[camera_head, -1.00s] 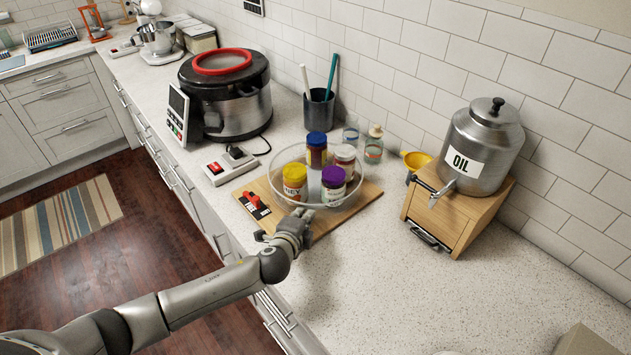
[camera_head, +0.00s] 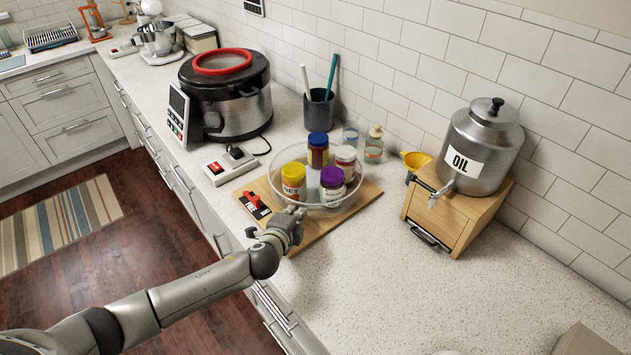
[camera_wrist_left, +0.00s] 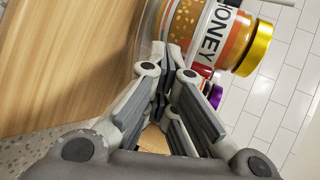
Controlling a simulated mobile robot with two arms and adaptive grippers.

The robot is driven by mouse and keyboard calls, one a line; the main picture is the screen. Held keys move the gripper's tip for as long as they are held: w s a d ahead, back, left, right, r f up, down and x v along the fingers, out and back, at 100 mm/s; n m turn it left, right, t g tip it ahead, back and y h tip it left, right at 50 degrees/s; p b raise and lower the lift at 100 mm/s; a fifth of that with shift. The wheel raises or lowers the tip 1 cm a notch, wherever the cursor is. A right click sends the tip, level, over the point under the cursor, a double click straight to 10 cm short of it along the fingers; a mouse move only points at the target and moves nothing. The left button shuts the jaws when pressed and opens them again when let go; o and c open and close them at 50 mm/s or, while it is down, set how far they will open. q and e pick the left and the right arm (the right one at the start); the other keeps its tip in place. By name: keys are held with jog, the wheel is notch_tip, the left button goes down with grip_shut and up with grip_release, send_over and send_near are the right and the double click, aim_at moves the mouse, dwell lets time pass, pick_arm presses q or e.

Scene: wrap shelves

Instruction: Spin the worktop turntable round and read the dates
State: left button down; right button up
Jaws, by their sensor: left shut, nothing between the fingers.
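The turntable is a clear round tray with a raised rim (camera_head: 361,197), standing on a wooden board (camera_head: 324,228). On it are a yellow-lidded honey jar (camera_head: 293,186) at front left, a purple-lidded jar (camera_head: 332,190) at front right, a blue-lidded jar (camera_head: 318,155) at the back and a pale-lidded jar (camera_head: 345,160) at right. I cannot read any dates. My left gripper (camera_head: 292,211) is shut and empty at the tray's front rim, by the honey jar; I cannot tell whether it touches. The left wrist view shows its closed fingers (camera_wrist_left: 166,75) near the honey label (camera_wrist_left: 208,35).
A red-and-black tag (camera_head: 255,205) lies on the board's left side. A large cooker (camera_head: 240,105) and a switch box (camera_head: 230,166) stand left. An oil dispenser (camera_head: 484,150) on a wooden stand is right.

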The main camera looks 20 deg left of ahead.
aim_at(283, 202)
pick_arm(q)
jog(key=shift+w+a+r, duration=0.1)
jog(key=shift+a, duration=1.1)
jog(key=shift+w+a+r, duration=0.1)
jog(key=shift+w+a, duration=0.05)
jog(key=shift+a, duration=1)
jog(key=shift+w, duration=0.1)
